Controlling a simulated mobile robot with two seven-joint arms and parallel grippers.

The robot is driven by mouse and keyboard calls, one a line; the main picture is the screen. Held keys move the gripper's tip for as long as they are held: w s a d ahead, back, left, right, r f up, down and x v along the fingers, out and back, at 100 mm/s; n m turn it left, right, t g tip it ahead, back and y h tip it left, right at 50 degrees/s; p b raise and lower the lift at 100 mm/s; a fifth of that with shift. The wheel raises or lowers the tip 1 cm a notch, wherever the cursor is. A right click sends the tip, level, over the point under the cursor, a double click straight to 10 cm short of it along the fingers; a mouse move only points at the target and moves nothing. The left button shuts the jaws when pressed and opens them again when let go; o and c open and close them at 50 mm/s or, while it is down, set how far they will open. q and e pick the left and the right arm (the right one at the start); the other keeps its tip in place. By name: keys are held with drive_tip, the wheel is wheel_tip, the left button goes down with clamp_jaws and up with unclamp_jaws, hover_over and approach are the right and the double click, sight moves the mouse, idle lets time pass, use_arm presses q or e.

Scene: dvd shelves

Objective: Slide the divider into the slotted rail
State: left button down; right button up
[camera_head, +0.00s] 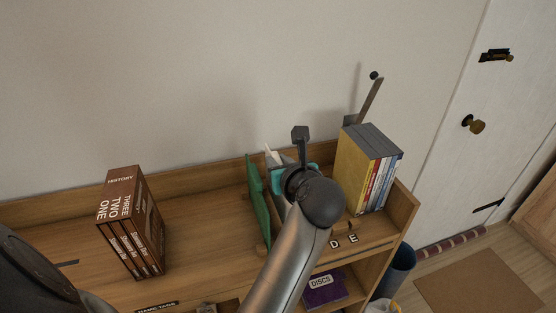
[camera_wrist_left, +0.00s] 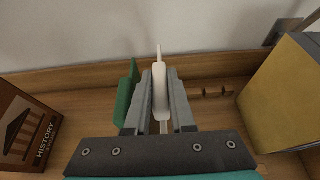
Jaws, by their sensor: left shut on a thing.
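My left gripper (camera_wrist_left: 160,98) is shut on a thin white divider (camera_wrist_left: 160,85), which stands upright between its fingers. In the head view the gripper is mostly hidden behind my wrist, and a pale tip of the divider (camera_head: 269,155) shows at its left. A green divider (camera_head: 258,200) stands upright on the shelf just left of the gripper; it also shows in the wrist view (camera_wrist_left: 126,98). Small brown notched pieces, seemingly part of the slotted rail (camera_wrist_left: 217,92), show right of the gripper. The divider's lower edge and its contact with the rail are hidden. My right gripper is not in view.
Brown history books (camera_head: 131,222) stand on the left of the wooden shelf (camera_head: 200,200). The shelf between the history books and green divider is clear.

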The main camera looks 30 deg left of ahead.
use_arm(q)
drive_tip(key=shift+f+b, duration=0.8)
drive_tip(key=shift+f, duration=0.3)
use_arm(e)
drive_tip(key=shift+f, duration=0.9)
use_arm(q)
drive_tip(key=c, duration=0.7)
unclamp_jaws()
drive_tip(key=shift+d+r, duration=0.1)
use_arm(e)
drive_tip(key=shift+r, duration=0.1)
